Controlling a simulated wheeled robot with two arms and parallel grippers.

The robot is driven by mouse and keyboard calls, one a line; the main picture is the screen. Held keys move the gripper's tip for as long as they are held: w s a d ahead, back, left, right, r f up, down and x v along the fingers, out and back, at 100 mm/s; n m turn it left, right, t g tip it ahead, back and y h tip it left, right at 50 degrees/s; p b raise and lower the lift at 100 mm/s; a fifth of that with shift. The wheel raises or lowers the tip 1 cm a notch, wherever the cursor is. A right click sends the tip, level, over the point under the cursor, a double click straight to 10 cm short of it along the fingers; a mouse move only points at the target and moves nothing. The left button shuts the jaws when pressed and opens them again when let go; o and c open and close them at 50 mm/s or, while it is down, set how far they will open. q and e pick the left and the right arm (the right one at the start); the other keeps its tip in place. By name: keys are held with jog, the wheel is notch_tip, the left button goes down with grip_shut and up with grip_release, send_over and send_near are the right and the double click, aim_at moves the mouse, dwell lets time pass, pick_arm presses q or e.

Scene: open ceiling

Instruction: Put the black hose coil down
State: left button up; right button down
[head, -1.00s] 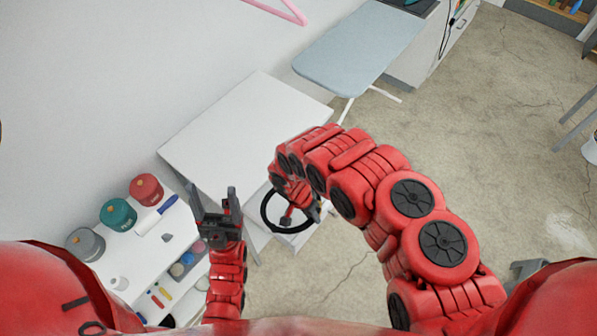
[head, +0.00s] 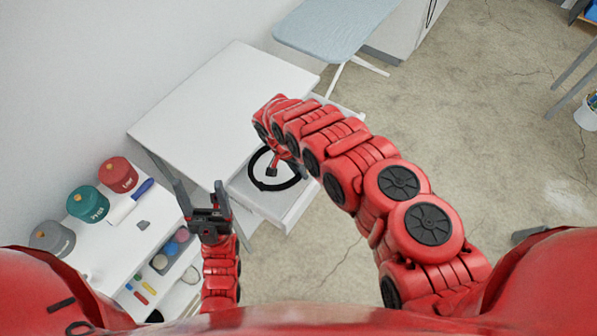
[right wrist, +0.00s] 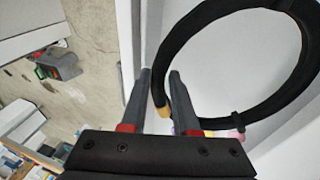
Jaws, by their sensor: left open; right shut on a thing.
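The black hose coil (head: 274,187) is a dark ring at the open white drawer (head: 290,211) under a white table. It also shows large in the right wrist view (right wrist: 311,55), with a yellowish tip at its lower left. My right gripper (right wrist: 160,78) is shut on the left side of the coil. In the head view my right arm hides most of that gripper. I cannot tell whether the coil rests on the drawer floor or hangs just above it. My left gripper (head: 200,190) is open and empty, left of the drawer.
A white table top (head: 225,105) lies behind the drawer. An ironing board (head: 335,28) stands at the back. Bare floor (head: 455,120) lies to the right.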

jog(key=shift+w+f+b, duration=1.25)
jog(key=shift+b, duration=1.6)
jog(key=shift+w+b, duration=0.25)
jog(key=shift+b, duration=0.1)
jog(key=shift+r, duration=0.25)
jog(key=shift+f, duration=0.25)
jog(key=c, duration=0.7)
grip_release()
jog(key=shift+o, duration=0.2)
jog(key=shift+s+r, duration=0.1)
